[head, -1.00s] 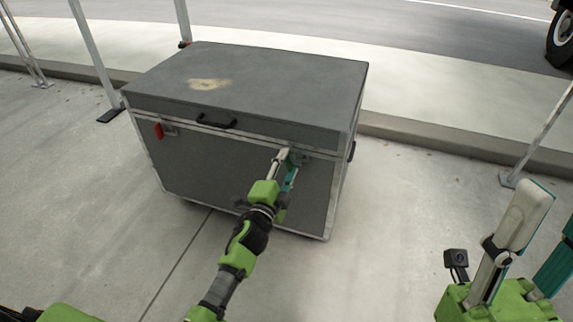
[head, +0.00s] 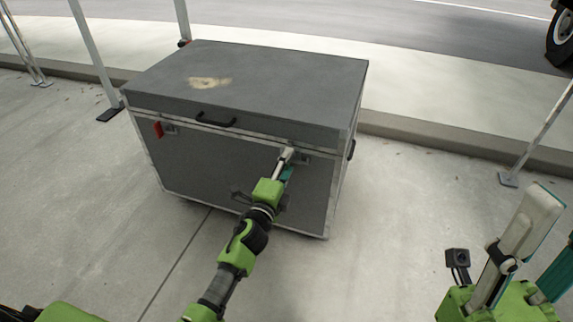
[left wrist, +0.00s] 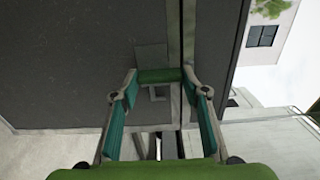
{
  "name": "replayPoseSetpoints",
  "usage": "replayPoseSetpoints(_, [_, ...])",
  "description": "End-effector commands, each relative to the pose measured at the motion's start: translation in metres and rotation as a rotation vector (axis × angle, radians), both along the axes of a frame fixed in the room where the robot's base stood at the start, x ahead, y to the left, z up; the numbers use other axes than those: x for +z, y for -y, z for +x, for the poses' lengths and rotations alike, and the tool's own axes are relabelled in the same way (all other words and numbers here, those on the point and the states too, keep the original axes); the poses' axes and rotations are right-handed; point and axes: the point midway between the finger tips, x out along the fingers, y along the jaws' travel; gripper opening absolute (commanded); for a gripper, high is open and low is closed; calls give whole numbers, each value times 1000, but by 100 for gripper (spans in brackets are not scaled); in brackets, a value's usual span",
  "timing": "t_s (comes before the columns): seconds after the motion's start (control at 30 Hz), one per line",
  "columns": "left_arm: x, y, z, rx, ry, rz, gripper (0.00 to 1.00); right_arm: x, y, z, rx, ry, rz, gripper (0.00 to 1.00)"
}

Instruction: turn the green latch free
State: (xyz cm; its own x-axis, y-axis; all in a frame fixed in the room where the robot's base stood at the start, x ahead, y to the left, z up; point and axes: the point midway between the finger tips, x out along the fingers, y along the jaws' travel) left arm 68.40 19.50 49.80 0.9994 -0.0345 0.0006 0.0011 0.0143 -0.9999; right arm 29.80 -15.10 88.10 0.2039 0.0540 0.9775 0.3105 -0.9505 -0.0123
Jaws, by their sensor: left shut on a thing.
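A large grey case (head: 235,165) with metal edges stands on the pavement. A red latch (head: 158,130) sits at the left of its front, under the lid seam. My left gripper (head: 286,154) is at the right of the front, at the seam, beside a small metal plate (head: 303,161). In the left wrist view, its two fingers (left wrist: 160,80) are shut on the green latch (left wrist: 160,75), a short bar held between the tips. The fingers hide the latch in the head view. My right gripper (head: 550,225) is at the lower right, its fingers apart and empty, partly cut off.
Metal posts (head: 95,55) stand behind left, and another post (head: 540,140) at right. A kerb and road run behind. The pavement in front and right of the case is clear.

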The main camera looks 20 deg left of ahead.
Motion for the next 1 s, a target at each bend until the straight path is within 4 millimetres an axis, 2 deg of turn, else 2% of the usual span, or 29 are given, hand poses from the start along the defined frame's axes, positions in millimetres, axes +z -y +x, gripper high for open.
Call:
replayPoseSetpoints(0.17, [-2,0,-1,-1,-2,6,20,0,0,0,1,1,1,40])
replayPoseSetpoints(0.2, [-2,0,-1,-1,-2,5,49,0,0,0,1,2,0,40])
replayPoseSetpoints(0.23, [-2,0,-1,-1,-2,5,57,1,0,0,1,2,0,40])
replayPoseSetpoints(0.27, [-1,0,0,-1,-2,5,58,1,0,0,1,3,0,40])
replayPoseSetpoints(0.67, [-1,0,-5,0,-2,2,58,0,0,1,-2,0,1,40])
replayPoseSetpoints(0.77, [-2,-1,-18,0,-3,2,58,0,0,1,-2,0,0,40])
replayPoseSetpoints(1.0, [-2,-2,-70,0,-4,0,58,0,0,1,-1,0,0,40])
